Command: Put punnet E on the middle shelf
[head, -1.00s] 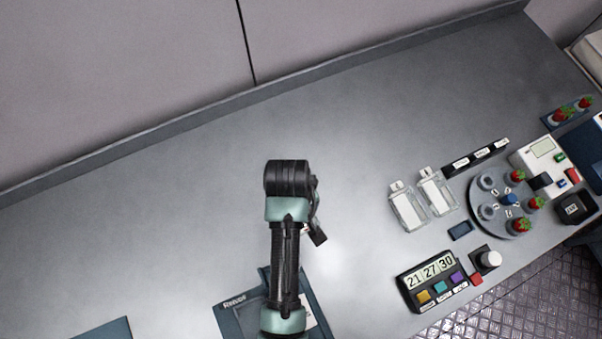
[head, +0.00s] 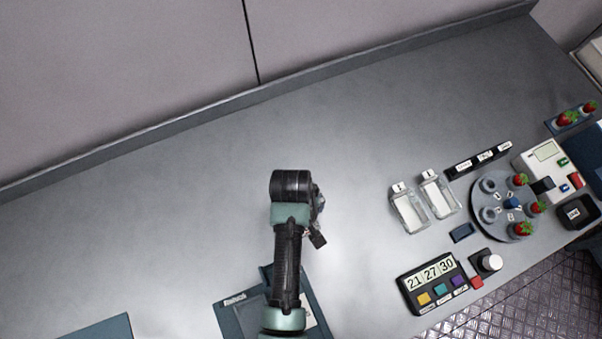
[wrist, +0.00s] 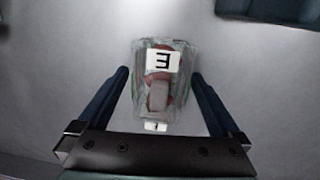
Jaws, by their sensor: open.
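Punnet E (wrist: 160,95) is a clear box with a white label marked E and reddish contents, seen in the wrist view. It sits on a grey surface between the two blue fingers of my gripper (wrist: 160,88). The fingers are apart, one on each side of the punnet, with a small gap showing beside it. In the head view my arm hides the fingers and the punnet. I cannot make out the middle shelf in any view.
Two clear empty-looking boxes (head: 409,212) stand right of my arm. Further right are a round turntable (head: 477,222) with strawberries, a black timer (head: 410,287) and a white device (head: 531,160). A blue tray (head: 230,322) lies beneath my arm.

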